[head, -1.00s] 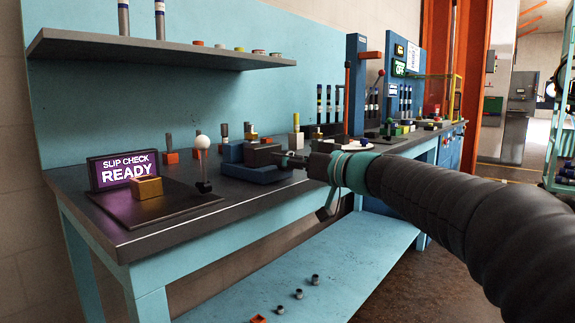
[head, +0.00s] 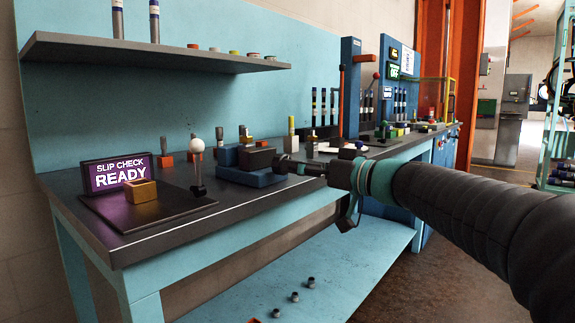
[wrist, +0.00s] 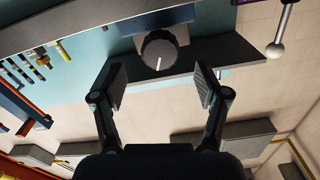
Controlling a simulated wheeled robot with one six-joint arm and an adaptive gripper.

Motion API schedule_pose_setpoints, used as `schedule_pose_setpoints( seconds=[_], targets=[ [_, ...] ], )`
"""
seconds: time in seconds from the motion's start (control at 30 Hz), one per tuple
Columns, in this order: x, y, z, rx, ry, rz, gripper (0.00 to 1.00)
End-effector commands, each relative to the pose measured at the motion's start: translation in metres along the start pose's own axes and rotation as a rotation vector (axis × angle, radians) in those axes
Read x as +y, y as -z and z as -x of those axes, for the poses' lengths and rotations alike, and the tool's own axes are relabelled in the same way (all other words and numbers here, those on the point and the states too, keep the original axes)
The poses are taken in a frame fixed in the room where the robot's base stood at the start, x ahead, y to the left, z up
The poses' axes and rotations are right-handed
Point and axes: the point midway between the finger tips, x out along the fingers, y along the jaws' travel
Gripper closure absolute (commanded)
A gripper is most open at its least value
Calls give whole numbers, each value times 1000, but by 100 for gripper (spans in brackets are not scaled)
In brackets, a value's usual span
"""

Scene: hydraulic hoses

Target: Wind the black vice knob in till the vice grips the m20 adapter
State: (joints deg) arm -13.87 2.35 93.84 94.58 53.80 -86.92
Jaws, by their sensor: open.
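The blue vice (head: 250,177) stands near the front edge of the dark bench top, with a dark block-like jaw (head: 259,158) on it. Its round black knob (wrist: 158,50) has a white pointer mark and lies just ahead of my fingers in the wrist view. My gripper (wrist: 162,80) is open, one finger to each side of the knob's line, with nothing between the pads. In the head view my gripper (head: 301,168) points at the knob side of the vice. I cannot make out the m20 adapter in the jaws; the vice body hides that part in the wrist view.
A white-ball lever (head: 197,160) stands left of the vice; it also shows in the wrist view (wrist: 276,48). A lit "SLIP CHECK READY" sign (head: 117,175) and a gold block (head: 140,191) are farther left. Small parts stand behind the vice. Space before the bench is open.

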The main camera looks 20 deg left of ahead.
Motion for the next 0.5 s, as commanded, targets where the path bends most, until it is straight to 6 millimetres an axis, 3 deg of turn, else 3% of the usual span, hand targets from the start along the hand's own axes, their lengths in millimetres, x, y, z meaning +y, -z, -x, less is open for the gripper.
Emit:
schedule_pose_setpoints(
  seconds=[0.2,0.5],
  targets=[
    [0,0,41,1,-3,0,26],
    [0,0,64,0,-1,0,26]
  ],
)
